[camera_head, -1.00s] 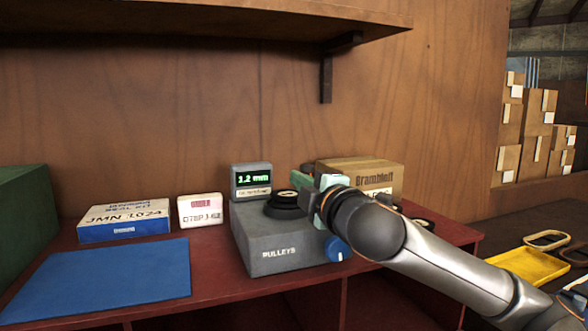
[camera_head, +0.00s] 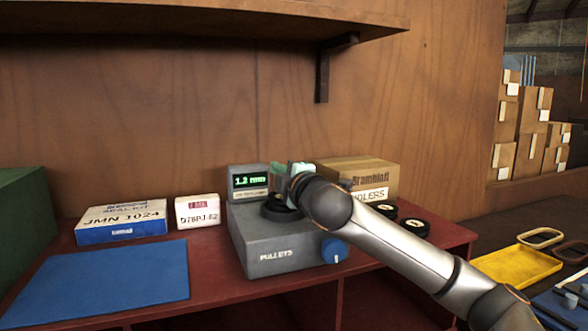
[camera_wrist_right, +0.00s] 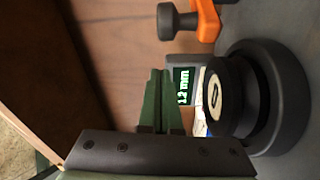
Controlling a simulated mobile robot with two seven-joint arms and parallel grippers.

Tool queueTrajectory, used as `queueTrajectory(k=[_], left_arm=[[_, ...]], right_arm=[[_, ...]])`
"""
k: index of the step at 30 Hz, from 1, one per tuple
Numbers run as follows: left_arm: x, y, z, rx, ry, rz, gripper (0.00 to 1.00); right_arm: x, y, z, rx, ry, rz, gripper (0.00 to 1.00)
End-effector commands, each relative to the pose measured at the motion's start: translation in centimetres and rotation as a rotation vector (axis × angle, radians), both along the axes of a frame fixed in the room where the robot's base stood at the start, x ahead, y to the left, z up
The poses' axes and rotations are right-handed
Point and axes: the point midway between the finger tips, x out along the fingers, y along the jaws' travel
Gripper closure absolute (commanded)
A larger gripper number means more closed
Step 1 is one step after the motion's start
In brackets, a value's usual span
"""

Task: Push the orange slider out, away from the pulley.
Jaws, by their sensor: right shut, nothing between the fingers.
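The orange slider (camera_wrist_right: 207,20) shows at the top edge of the right wrist view, with a dark knob (camera_wrist_right: 178,22) beside it. It is cut off by the frame and hidden behind my arm in the head view. The black pulley (camera_head: 280,209) sits on the grey PULLEYS box; in the wrist view it has a pale hub (camera_wrist_right: 215,97). My right gripper (camera_head: 279,171) is above and behind the pulley, its green fingers (camera_wrist_right: 158,82) shut and empty. In the wrist view the fingers are apart from the slider. My left gripper is not in view.
The grey PULLEYS box (camera_head: 258,250) has a blue dial (camera_head: 334,250) and a display (camera_head: 249,182) reading 1.2 mm. A cardboard box (camera_head: 350,170) and black discs (camera_head: 414,228) stand to the right. A blue mat (camera_head: 110,272) and two small boxes lie left. A shelf (camera_head: 200,15) hangs above.

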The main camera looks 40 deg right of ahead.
Motion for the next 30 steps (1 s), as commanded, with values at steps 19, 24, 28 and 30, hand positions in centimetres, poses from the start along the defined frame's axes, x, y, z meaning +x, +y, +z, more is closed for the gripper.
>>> queueTrajectory(k=[19,24,28,30], left_arm=[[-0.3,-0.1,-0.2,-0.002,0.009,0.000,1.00],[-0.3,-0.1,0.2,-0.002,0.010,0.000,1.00],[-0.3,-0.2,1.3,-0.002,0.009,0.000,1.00],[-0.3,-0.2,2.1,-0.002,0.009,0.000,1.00]], right_arm=[[-1.7,-3.0,-0.5,-0.001,0.001,-0.003,1.00],[-1.8,-3.2,-0.4,-0.001,0.003,0.010,1.00],[-2.1,-3.7,-0.4,-0.003,0.008,0.064,1.00],[-2.4,-4.0,-0.3,-0.002,0.008,0.104,1.00]])
